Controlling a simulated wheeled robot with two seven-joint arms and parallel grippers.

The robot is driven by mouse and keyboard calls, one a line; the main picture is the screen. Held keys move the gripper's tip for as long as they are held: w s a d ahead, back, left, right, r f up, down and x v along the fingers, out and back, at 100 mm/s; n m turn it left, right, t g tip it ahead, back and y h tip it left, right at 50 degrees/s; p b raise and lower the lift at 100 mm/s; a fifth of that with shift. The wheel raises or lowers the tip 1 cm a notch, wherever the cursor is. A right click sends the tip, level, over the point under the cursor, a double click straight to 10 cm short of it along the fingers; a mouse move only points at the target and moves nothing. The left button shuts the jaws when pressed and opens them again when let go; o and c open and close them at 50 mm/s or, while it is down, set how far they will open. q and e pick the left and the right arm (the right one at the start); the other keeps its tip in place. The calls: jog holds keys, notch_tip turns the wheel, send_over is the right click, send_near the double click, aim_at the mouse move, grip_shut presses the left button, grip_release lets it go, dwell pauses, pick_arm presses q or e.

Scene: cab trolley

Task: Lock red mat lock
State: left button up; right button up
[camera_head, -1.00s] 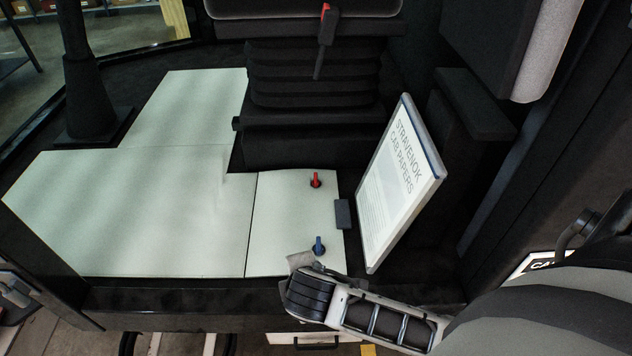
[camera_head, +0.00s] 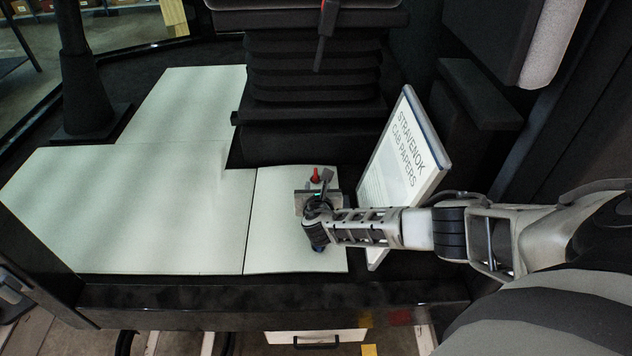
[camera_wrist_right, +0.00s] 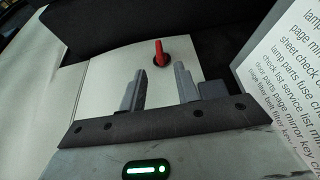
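The red mat lock (camera_head: 315,174) stands on the right-hand pale mat panel (camera_head: 270,225), near its far edge. In the right wrist view the red lock (camera_wrist_right: 160,54) shows as a small upright lever on a dark round base. My right gripper (camera_head: 317,190) is over the panel just on the near side of the red lock. In the wrist view its two grey fingers (camera_wrist_right: 158,82) are apart and empty, with the red lock beyond the gap between them. A blue lock (camera_head: 319,249) is mostly hidden under my right wrist. My left gripper is not in view.
The black seat base (camera_head: 315,95) rises behind the panel. Larger pale mats (camera_head: 130,205) lie clear to the left.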

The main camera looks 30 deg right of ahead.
aim_at(316, 178)
jog(key=b+x, duration=0.3)
jog(key=x, duration=0.3)
jog(key=shift+w+f, duration=0.1)
jog(key=shift+f, duration=0.15)
jog(key=shift+w+d+b, duration=0.3)
jog(key=shift+w+b, duration=0.05)
jog(key=shift+w, duration=0.15)
grip_shut()
